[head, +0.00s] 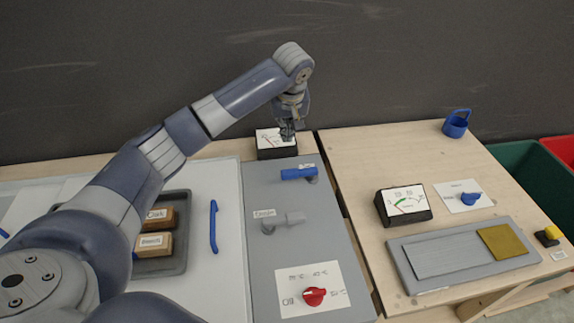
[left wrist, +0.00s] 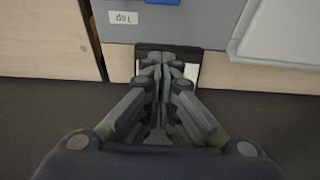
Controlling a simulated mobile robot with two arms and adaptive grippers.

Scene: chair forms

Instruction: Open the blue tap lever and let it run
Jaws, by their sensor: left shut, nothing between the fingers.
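The blue tap lever (head: 298,173) lies across the far end of a grey panel (head: 262,190), its bar pointing left from a grey mount. In the left wrist view only a bit of the blue lever (left wrist: 162,2) shows at the top edge, near an upside-down label (left wrist: 123,17). My left gripper (head: 287,136) points down beyond the lever, apart from it, over a dark meter box (head: 275,152). Its fingers (left wrist: 160,62) are together with nothing between them and hide part of the meter box. My right gripper is not in view.
A grey lever (head: 285,220) and a red knob (head: 314,297) sit nearer on the panel. A blue handle (head: 213,226) and a tray (head: 178,265) with wooden blocks are left. A dark wall rises behind.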

